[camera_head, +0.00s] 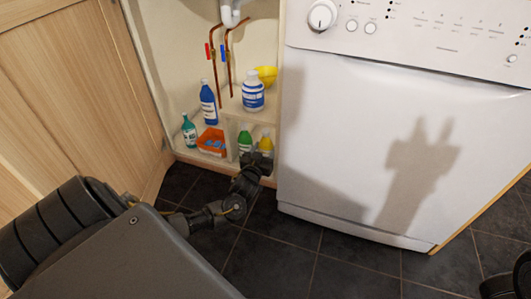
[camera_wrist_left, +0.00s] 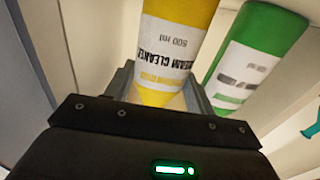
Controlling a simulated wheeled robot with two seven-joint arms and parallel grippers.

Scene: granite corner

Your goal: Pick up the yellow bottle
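The yellow bottle (camera_head: 266,145) stands in the lower right of the open cupboard, partly hidden by my left gripper (camera_head: 262,162). In the left wrist view the yellow bottle (camera_wrist_left: 180,30) has an upside-down white label. Its tapering end lies between the two fingers of my left gripper (camera_wrist_left: 160,92). The fingers are apart, one on each side of it. Whether they press on it is hidden.
A green bottle (camera_head: 245,138) stands close beside the yellow one; it also shows in the left wrist view (camera_wrist_left: 255,55). A white appliance (camera_head: 350,120) borders the cupboard's right.

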